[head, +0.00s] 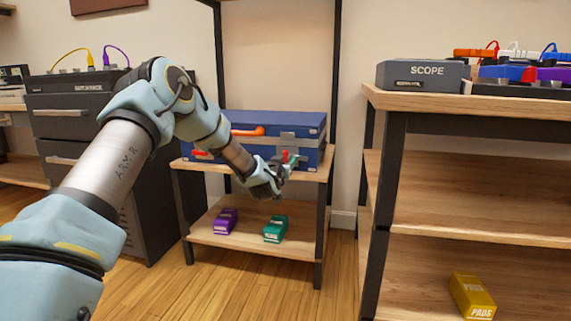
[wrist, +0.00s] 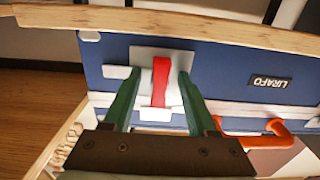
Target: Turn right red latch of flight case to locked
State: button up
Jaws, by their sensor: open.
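The blue flight case (head: 305,124) lies on the upper shelf of the wooden rack. Its right red latch (head: 285,156) shows at the front right, just beyond my gripper (head: 279,177). In the wrist view the red latch (wrist: 160,80) sits on a pale plate (wrist: 158,62) on the blue case face (wrist: 220,75). My gripper's two green fingers (wrist: 155,95) are open, one on each side of the latch. I cannot tell whether they touch it. The left red latch (head: 202,154) is partly hidden by my arm. The orange handle (head: 247,131) also shows in the wrist view (wrist: 265,131).
The floor between is clear.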

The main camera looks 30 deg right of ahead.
jog(key=shift+w+d, duration=0.1)
jog(key=shift+d, duration=0.05)
grip_shut()
dwell(0.4)
